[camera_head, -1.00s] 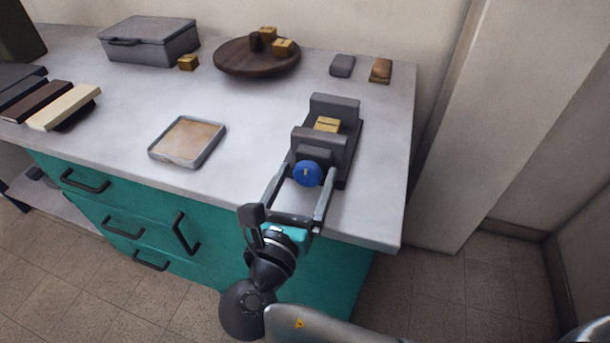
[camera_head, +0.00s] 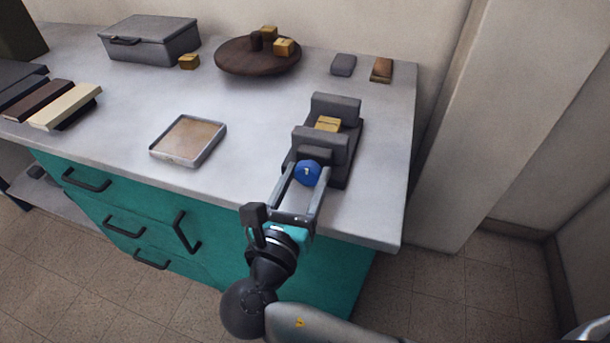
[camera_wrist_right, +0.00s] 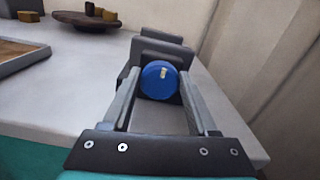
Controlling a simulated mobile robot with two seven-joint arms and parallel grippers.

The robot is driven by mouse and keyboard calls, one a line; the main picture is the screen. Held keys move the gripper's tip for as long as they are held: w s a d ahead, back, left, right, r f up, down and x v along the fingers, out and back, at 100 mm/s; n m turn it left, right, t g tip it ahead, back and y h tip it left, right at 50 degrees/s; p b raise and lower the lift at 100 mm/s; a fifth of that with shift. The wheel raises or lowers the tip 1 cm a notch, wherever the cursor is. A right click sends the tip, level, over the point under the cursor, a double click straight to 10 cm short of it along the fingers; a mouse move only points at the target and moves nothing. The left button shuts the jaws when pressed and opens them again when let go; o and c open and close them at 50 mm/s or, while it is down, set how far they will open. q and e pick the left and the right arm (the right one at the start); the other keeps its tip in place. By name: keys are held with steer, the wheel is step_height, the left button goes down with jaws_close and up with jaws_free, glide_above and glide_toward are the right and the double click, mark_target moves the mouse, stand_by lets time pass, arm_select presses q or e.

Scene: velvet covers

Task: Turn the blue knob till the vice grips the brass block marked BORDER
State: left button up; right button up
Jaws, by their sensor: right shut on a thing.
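The dark grey vice (camera_head: 335,105) stands near the right end of the worktop. A brass block (camera_head: 327,124) sits between its two jaws; its marking is too small to read, and I cannot tell whether both jaws touch it. The round blue knob (camera_head: 307,173) is on the vice's near side, with a small pale mark on its face. My right gripper (camera_head: 308,178) is shut on the knob, one finger on each side. The knob also shows between the fingers in the right wrist view (camera_wrist_right: 158,80), where the block is hidden. My left gripper is not in view.
A shallow tray (camera_head: 212,146) lies left of the vice. Behind are a dark round turntable (camera_head: 232,60) with brass blocks, a loose brass block (camera_head: 188,62), a grey lidded box (camera_head: 150,42), a grey piece (camera_head: 343,65) and a brown piece (camera_head: 381,70). A wall pillar stands right.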

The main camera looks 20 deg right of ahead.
steer(key=shift+m+p, duration=0.3)
steer(key=shift+p, duration=0.05)
steer(key=m+p, duration=0.3)
steer(key=m, duration=0.2)
steer(key=shift+s+d, duration=0.1)
steer(key=shift+m, duration=1.1)
steer(key=shift+f+m, duration=0.1)
steer(key=shift+m, duration=0.8)
steer(key=m, duration=0.2)
steer(key=shift+d+m, duration=0.1)
steer(key=shift+m, duration=0.2)
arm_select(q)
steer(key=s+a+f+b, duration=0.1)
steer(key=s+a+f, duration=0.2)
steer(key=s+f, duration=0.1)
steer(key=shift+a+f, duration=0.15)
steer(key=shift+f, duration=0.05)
arm_select(e)
steer(key=shift+m, duration=1.7)
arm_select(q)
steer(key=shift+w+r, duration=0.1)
